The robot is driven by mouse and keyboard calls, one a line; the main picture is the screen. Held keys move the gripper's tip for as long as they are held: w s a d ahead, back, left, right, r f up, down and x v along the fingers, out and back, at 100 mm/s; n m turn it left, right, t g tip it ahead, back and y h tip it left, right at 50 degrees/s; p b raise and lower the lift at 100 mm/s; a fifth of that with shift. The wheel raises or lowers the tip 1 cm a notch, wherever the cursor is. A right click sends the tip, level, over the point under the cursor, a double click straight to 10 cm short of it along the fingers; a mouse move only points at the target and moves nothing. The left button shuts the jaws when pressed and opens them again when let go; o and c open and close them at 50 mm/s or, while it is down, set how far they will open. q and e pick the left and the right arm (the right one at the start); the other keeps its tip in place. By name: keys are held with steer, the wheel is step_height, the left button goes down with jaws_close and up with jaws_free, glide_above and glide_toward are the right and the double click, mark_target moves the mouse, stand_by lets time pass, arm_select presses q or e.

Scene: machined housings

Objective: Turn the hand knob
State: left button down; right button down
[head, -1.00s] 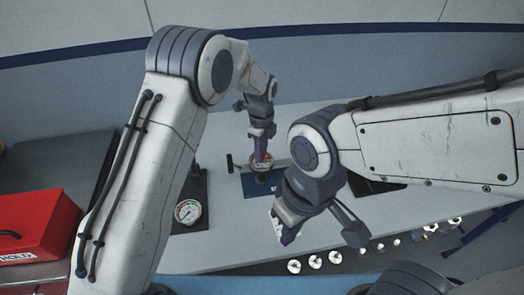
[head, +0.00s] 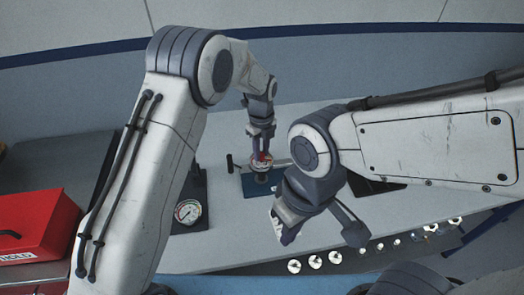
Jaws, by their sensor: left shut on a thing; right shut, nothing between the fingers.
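The hand knob (head: 261,166) is a small round part with red on it, on a housing on a blue plate (head: 255,186) on the bench. My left gripper (head: 262,155) reaches down from above and is shut on the knob; its fingers cover part of it. My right gripper (head: 320,232) is nearer the camera, to the right of and below the knob in the picture, apart from it. It is shut and empty.
A dial gauge (head: 188,212) stands on a dark base to the left. A red box (head: 38,225) sits at the far left. A row of round shiny parts (head: 315,261) runs along the front edge. The grey bench (head: 228,235) is clear between gauge and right gripper.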

arm_select(q)
steer(key=shift+w+r, duration=0.1)
steer(key=shift+w, duration=0.05)
steer(key=c, duration=0.7)
jaws_free()
step_height(320, 180, up, 10)
steer(key=shift+r+b, duration=0.2)
steer(key=shift+b, duration=0.9)
